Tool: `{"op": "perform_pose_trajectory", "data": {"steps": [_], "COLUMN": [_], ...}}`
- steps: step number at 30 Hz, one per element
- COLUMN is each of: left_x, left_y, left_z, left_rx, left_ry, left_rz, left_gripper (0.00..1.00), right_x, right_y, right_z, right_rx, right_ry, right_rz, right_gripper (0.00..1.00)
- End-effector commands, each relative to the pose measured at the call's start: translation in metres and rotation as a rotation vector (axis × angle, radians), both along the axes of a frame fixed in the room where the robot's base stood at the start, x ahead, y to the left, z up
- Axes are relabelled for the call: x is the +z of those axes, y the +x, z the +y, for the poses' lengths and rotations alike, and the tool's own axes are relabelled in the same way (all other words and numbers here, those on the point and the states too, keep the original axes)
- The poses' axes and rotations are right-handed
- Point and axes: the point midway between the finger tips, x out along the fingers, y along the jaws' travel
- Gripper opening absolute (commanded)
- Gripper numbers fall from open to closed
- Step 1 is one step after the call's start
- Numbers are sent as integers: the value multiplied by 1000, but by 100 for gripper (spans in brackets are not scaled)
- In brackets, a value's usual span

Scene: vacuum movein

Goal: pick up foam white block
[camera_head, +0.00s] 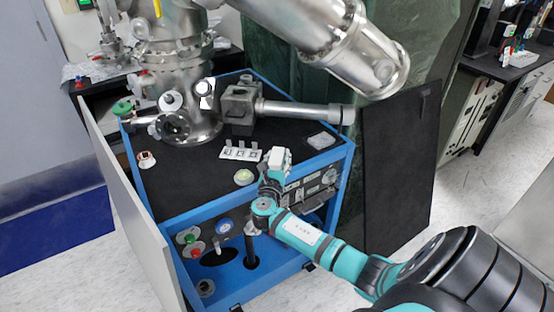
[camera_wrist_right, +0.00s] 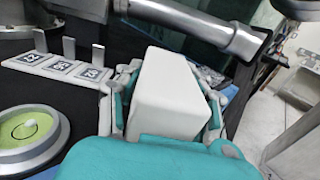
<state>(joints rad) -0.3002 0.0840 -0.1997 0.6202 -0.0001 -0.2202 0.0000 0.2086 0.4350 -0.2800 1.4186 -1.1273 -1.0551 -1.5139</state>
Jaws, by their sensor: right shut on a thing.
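The foam white block (camera_head: 279,158) is at the end of my right arm, over the front edge of the black-topped blue cart. In the right wrist view the white block (camera_wrist_right: 168,92) fills the space between the teal fingers. My right gripper (camera_head: 272,178) is shut on it, with a finger on each side. The block's far end tilts away from the wrist camera. Whether its underside touches the cart top is hidden. My left gripper is not in view.
A white strip with square markers (camera_head: 241,153) and a round green level (camera_head: 244,177) lie left of the gripper. A clear small box (camera_head: 321,141) sits to the right. A steel vacuum chamber (camera_head: 185,85) with a horizontal tube (camera_head: 300,110) stands behind.

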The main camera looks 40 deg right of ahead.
Motion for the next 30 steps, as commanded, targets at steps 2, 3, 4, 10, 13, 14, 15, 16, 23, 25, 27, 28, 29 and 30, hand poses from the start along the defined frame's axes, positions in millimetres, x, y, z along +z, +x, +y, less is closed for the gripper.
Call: {"op": "perform_pose_trajectory", "data": {"steps": [2,3,4,10,13,14,15,16,23,25,27,28,29,30], "left_x": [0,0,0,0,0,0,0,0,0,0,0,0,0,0], "left_y": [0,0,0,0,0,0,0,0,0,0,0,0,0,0], "left_z": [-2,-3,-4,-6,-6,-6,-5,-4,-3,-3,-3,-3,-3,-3], "left_rx": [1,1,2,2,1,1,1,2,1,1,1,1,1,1], "left_ry": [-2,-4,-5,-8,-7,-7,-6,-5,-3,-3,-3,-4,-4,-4], "left_rz": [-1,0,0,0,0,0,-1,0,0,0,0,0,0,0], "left_gripper": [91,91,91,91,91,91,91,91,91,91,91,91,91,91], "right_x": [0,0,0,0,0,0,0,0,-1,-2,-1,-1,-1,-2], "right_y": [0,0,0,0,0,0,0,0,-14,-23,-33,-38,-42,-48], "right_z": [0,0,0,0,0,0,0,1,18,28,40,46,51,57], "right_rx": [0,0,0,0,0,0,0,0,3,2,3,3,3,2], "right_ry": [0,0,0,0,0,0,0,0,3,4,3,4,5,4], "right_rz": [0,0,0,0,0,0,0,0,0,1,1,0,0,2], "right_gripper": [8,40,44,65,65,65,65,65,65,65,65,65,65,65]}}
